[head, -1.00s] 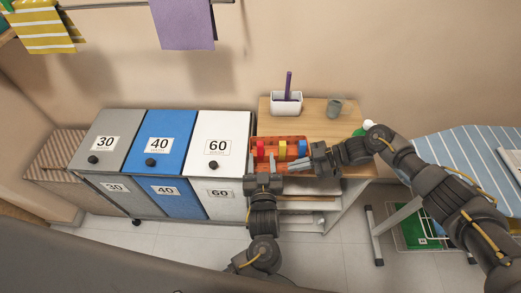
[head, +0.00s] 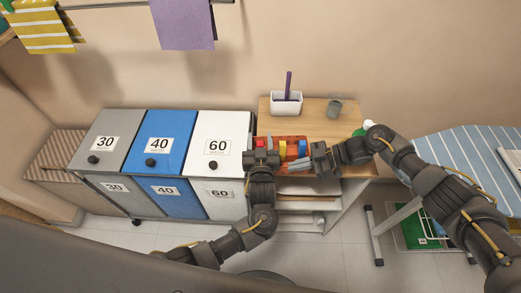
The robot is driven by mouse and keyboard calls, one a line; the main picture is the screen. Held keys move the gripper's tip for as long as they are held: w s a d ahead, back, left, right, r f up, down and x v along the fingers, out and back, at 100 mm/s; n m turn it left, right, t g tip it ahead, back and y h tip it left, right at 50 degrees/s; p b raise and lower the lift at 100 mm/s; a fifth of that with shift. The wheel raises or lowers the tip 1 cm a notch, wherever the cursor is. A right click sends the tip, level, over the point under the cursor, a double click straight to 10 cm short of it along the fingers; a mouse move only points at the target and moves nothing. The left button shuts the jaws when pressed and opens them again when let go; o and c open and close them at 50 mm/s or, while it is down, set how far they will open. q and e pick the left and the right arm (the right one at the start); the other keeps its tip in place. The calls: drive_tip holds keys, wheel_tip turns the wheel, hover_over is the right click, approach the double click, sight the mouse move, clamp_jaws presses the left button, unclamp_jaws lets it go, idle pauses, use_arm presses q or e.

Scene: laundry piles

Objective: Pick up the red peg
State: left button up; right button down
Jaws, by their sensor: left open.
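The red peg (head: 261,142) stands at the left end of an orange-brown rack (head: 275,139) on the wooden shelf top. My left gripper (head: 261,152) is open at the near side of the red peg, with its fingers close to it. Whether the fingers are around the peg or only beside it, I cannot tell. A yellow peg (head: 282,149) and a blue peg (head: 302,147) stand further right in the rack. My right gripper (head: 303,166) is at the rack's right front, near the blue peg. Its jaw opening is unclear. The grippers hide the front of the rack.
Numbered laundry bins (head: 216,147) are at the left. A striped ironing board (head: 465,150) is at the right.

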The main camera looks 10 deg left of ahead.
use_arm(q)
clamp_jaws()
wheel_tip(320, 180, up, 10)
idle(0.6)
use_arm(e)
drive_tip(key=c, duration=1.6)
unclamp_jaws()
